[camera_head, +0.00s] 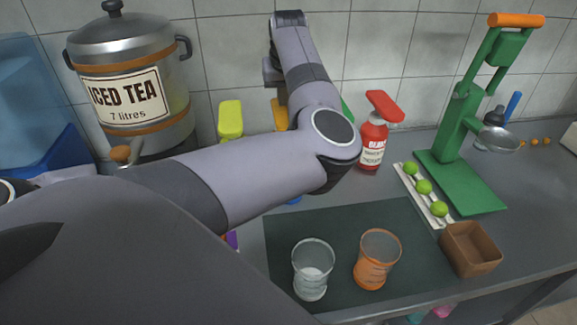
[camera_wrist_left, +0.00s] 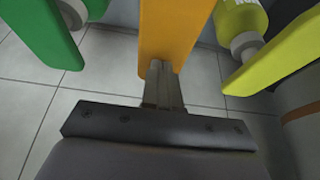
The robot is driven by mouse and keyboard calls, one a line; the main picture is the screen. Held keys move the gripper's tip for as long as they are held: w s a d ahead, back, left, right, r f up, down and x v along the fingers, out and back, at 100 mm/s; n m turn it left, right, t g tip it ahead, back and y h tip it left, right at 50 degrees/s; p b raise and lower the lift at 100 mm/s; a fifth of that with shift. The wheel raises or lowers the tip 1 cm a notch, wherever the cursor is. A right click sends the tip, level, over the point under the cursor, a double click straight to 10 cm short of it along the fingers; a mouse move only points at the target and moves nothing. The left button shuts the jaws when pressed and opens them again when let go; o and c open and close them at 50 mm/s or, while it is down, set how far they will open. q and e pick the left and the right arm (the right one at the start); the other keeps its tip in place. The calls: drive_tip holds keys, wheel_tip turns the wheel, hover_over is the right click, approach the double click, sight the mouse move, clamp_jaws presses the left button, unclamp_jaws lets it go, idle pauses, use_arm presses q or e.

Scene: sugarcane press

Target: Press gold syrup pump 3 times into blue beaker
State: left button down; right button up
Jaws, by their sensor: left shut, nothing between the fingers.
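The gold pump head (camera_head: 279,112) shows as an orange-yellow strip mostly behind my left arm. In the left wrist view the gold pump head (camera_wrist_left: 172,40) fills the top middle. My left gripper (camera_wrist_left: 163,72) is shut and empty, its fingertips over the near end of that head; I cannot tell whether they touch. In the head view my left gripper (camera_head: 275,88) is largely hidden behind my forearm, just above the pump. A small blue patch (camera_head: 295,201), probably the blue beaker, shows under my arm; the rest is hidden. My right gripper is not in view.
A yellow pump (camera_head: 230,120), a green pump (camera_head: 347,110) and a red pump bottle (camera_head: 373,140) stand alongside. A clear beaker (camera_head: 312,270) and an orange beaker (camera_head: 377,260) stand on the dark mat (camera_head: 340,226). A green press (camera_head: 465,130) stands right, an iced tea urn (camera_head: 130,50) left.

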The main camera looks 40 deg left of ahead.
use_arm(q)
drive_tip(key=shift+f, duration=1.4)
drive_tip(key=shift+s, duration=0.1)
drive_tip(key=shift+r, duration=2.05)
wheel_tip(320, 180, up, 6)
